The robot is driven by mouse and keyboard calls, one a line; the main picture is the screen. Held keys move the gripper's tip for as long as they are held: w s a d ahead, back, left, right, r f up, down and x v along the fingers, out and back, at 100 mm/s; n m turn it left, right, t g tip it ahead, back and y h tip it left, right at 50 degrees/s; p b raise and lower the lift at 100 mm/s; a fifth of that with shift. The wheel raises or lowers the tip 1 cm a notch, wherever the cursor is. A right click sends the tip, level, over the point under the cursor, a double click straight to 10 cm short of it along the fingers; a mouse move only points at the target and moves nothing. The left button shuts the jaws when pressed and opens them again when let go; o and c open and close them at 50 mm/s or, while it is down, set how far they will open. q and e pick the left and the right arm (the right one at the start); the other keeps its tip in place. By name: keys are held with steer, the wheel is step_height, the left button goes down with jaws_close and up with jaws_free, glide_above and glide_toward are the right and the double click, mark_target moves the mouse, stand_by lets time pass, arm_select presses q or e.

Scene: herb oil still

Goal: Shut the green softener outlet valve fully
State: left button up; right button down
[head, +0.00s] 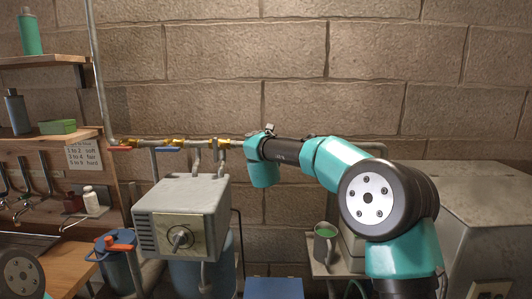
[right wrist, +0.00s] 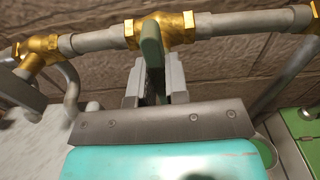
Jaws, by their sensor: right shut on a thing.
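The green lever (right wrist: 152,45) of the softener outlet valve shows in the right wrist view, on a brass valve body (right wrist: 178,27) set in the grey pipe. The lever stands out from the pipe toward the camera, roughly across the pipe's line. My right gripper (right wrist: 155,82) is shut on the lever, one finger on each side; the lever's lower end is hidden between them. In the head view my right gripper (head: 252,147) is at the pipe and hides the green valve. My left gripper is out of view; only a left arm joint shows at the lower left.
Left along the pipe are a red lever (head: 120,149) and a blue lever (head: 168,150). A grey control box (head: 182,218) stands below the pipe. A mug with green contents (head: 325,240) stands right of it. Shelves (head: 50,136) fill the left side.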

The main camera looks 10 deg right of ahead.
steer(key=shift+m, duration=0.5)
steer(key=c, duration=1.1)
jaws_free()
steer(key=shift+s, duration=0.1)
steer(key=v, duration=1.7)
steer(key=shift+s+r, duration=0.1)
steer(key=shift+s, duration=0.05)
